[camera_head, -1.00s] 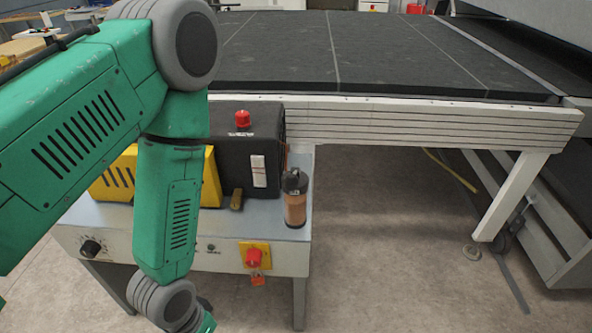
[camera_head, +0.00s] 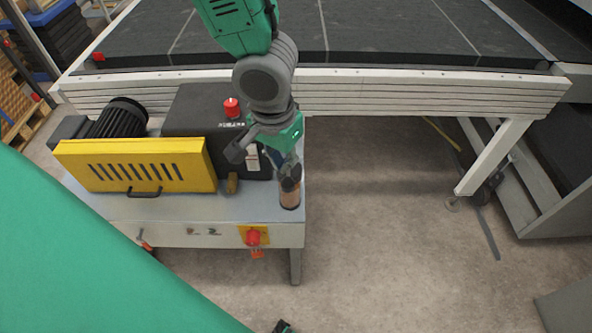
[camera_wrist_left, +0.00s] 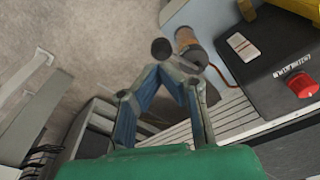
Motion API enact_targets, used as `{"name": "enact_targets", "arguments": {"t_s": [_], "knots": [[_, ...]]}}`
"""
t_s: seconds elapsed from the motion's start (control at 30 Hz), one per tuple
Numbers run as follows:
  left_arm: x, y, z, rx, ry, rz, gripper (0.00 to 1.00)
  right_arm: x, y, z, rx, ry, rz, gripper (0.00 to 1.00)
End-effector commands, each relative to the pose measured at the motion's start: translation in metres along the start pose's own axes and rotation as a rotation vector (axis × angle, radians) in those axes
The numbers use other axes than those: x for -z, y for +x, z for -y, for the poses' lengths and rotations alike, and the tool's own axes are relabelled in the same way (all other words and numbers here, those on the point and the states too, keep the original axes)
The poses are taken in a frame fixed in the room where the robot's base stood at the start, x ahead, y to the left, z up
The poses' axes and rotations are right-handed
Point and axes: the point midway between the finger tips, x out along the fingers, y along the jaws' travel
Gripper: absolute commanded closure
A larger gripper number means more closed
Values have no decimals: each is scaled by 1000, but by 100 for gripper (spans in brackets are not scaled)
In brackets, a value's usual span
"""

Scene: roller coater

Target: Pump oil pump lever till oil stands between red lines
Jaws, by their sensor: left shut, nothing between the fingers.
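A clear oil container (camera_head: 290,195) with brown oil and a dark top stands at the right end of the machine table. It also shows in the left wrist view (camera_wrist_left: 186,38). My left gripper (camera_head: 288,172) is shut and empty, pointing down at the container's top; in the left wrist view its fingers (camera_wrist_left: 160,62) converge beside the container. A round dark knob (camera_wrist_left: 160,47) shows at the fingertips; I cannot tell if it is the lever's end or whether they touch. The white sight strip (camera_wrist_left: 243,46) sits on the black housing (camera_wrist_left: 272,28); its oil level is unreadable.
The housing carries a red cap (camera_head: 231,107). A yellow guard (camera_head: 135,165) and a black motor (camera_head: 120,118) stand left of it. A red knob (camera_head: 253,237) is on the table's front. The white conveyor frame (camera_head: 420,97) runs behind.

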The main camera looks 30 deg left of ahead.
Motion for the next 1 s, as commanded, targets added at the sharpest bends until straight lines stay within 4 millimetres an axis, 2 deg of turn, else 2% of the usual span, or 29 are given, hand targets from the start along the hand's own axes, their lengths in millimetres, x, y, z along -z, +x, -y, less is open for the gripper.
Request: {"name": "enact_targets", "arguments": {"t_s": [0.47,0.8,1.0], "knots": [[2,2,1,5,-1,-4,100,0,3,0,0,0,0,41],[2,44,1,3,-2,-4,100,-2,38,0,0,0,1,41],[2,62,1,4,0,-5,100,-3,52,0,0,0,0,41]]}}
